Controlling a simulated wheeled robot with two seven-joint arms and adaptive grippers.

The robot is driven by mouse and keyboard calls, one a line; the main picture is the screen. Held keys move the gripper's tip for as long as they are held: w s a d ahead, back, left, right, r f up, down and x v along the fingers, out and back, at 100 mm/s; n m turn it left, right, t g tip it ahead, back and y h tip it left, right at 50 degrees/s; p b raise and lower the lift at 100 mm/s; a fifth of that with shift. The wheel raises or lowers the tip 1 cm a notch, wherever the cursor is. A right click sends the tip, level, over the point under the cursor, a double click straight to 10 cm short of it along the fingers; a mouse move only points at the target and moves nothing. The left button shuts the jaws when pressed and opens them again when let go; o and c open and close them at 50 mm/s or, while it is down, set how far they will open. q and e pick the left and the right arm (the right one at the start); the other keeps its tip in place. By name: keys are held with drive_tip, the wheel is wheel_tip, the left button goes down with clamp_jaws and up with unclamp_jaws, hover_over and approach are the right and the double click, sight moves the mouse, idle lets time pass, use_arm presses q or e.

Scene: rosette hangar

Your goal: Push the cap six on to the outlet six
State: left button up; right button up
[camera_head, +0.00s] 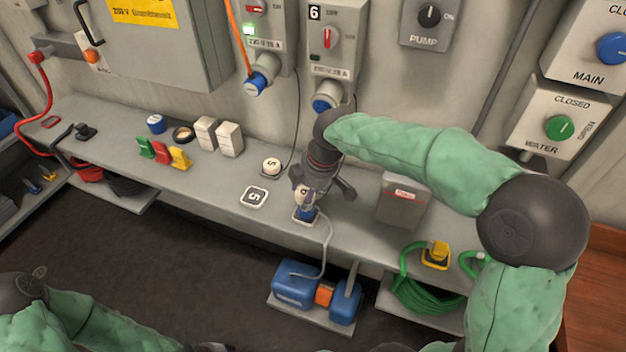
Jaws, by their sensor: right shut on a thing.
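My right gripper (306,197) points down over the shelf below outlet six. It is shut on a small pale piece, which I take for the cap six (302,190); the fingers hide most of it. A blue plug (305,214) with a grey cord sits just below the fingers on a small marked pad. Outlet six (325,102) is the blue-ringed socket on the wall under the switch box marked 6, above and behind the gripper. My right wrist hides part of the area below it. The left forearm enters at bottom left; its gripper is out of view.
The outlet to the left holds a blue plug (262,77) with an orange cable. A white cap five (271,167) and a pad marked 5 (254,197) lie left of the gripper. A grey box (402,203) stands to its right. Blue containers (296,284) sit below.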

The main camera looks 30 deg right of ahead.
use_arm(q)
drive_tip(key=shift+r+p, duration=0.3)
drive_tip(key=shift+r, duration=0.15)
use_arm(e)
drive_tip(key=shift+s+a+r, duration=0.65)
drive_tip(key=shift+s+a, duration=0.15)
drive_tip(key=shift+a, duration=0.2)
